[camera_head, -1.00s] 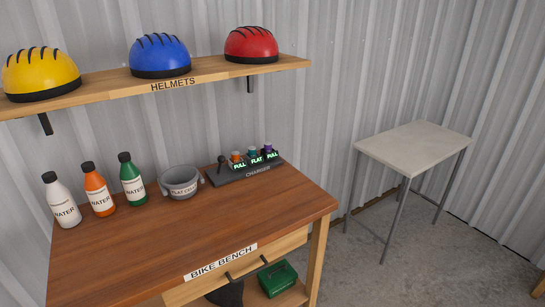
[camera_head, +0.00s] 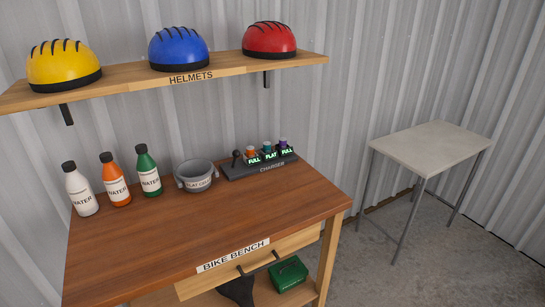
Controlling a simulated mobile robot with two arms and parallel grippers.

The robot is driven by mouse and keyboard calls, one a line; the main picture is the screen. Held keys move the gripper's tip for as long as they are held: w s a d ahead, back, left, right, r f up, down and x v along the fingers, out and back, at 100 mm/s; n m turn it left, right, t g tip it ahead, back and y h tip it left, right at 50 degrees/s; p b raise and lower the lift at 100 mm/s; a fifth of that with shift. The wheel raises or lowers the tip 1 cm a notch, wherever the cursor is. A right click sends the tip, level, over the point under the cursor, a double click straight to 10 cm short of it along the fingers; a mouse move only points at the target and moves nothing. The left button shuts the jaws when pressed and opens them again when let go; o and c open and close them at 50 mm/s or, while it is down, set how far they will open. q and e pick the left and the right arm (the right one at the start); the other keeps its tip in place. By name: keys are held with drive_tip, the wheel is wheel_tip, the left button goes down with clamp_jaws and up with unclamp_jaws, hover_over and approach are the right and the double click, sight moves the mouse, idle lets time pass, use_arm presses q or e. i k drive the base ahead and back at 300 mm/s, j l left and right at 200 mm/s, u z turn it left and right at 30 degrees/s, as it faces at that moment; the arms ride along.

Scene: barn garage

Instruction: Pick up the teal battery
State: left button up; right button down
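The teal battery (camera_head: 268,146) stands in the middle slot of the dark charger (camera_head: 240,172) at the back right of the bench. A small black upright piece is at the charger's left end. Neither of my grippers is in the head view.
The wooden bike bench (camera_head: 200,235) has a clear front top. A grey flat-cell bucket (camera_head: 196,175) and several water bottles (camera_head: 115,180) stand along its back. A helmet shelf (camera_head: 220,72) hangs above. A bare side table (camera_head: 433,146) stands right.

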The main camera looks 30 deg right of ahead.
sight(267, 145)
drive_tip(key=i+l, duration=0.1)
drive_tip(key=l, duration=0.3)
drive_tip(key=i+l, duration=0.1)
drive_tip(key=l, duration=0.35)
drive_tip(key=i+l+u, duration=0.1)
drive_tip(key=l, duration=0.3)
